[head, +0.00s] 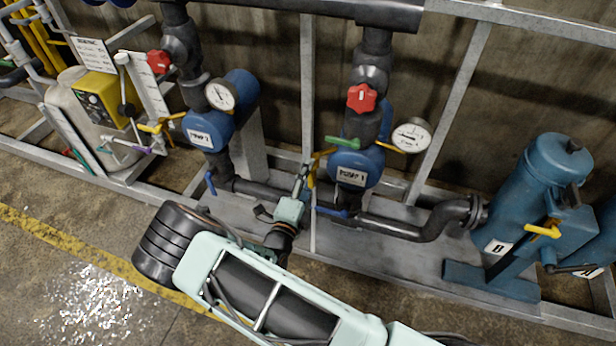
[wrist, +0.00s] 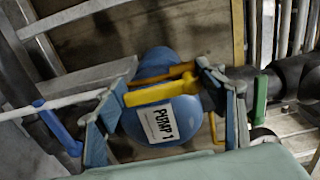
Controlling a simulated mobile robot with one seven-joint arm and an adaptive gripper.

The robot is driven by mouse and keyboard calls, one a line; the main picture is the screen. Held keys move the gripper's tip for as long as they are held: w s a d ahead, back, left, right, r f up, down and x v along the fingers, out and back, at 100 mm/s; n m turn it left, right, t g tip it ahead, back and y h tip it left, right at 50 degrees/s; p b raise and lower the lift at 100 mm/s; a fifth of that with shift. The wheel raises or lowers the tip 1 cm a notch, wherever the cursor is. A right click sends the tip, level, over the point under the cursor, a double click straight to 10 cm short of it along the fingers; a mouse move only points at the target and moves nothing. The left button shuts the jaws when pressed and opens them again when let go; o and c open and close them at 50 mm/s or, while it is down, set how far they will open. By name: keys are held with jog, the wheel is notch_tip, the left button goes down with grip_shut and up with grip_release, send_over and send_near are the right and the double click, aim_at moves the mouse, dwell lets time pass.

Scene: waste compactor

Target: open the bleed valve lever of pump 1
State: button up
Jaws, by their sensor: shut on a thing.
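Pump 1 is a blue housing with a white label (head: 351,176) at the centre right of the head view. Its label (wrist: 162,122) also shows in the wrist view. My gripper (head: 307,178) is at the pump's left side. In the wrist view my gripper (wrist: 165,92) has its fingers apart on either side of a yellow lever (wrist: 160,93) in front of the pump, and appears shut on it. A green lever (head: 343,142) is above the label. A blue lever (head: 331,212) is below. No tag marks which is the bleed valve lever.
A red knob (head: 362,98) and a gauge (head: 412,136) sit above pump 1. A second blue pump (head: 207,134) stands left. A grey upright post (head: 307,80) runs close behind my gripper. A blue canister (head: 550,180) stands right. The floor in front is open.

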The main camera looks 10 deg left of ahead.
jog(key=o, duration=1.7)
jog(key=shift+o, duration=0.2)
jog(key=shift+s, duration=0.1)
jog(key=s, duration=1.1)
jog(key=shift+s+a, duration=0.4)
